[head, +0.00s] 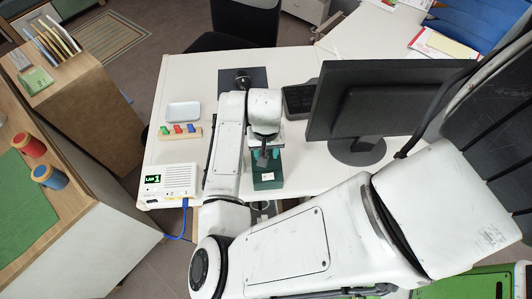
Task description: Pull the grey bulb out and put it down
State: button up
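My gripper (264,153) points down over a dark green box (268,184) with a small white label, on the desk near its front edge. The gripper is seen from above and behind, with my wrist covering much of it, so I cannot tell whether its fingers are open or shut. I cannot make out the grey bulb for certain. Something dark grey shows at the gripper's end, but I cannot tell whether it is a finger or the bulb.
Left on the desk (170,146) are a white tray (184,112), a rack with coloured blocks (180,132) and a white box with a display (168,183). A blue cable (184,220) hangs off the front.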

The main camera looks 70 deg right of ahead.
jog(key=shift+c, duration=0.2)
grip_shut()
dwell(0.4)
jog(key=shift+r+p, duration=0.15)
jog(key=shift+p, duration=0.15)
jog(key=shift+r+p, duration=2.7)
jog(key=shift+r, duration=0.15)
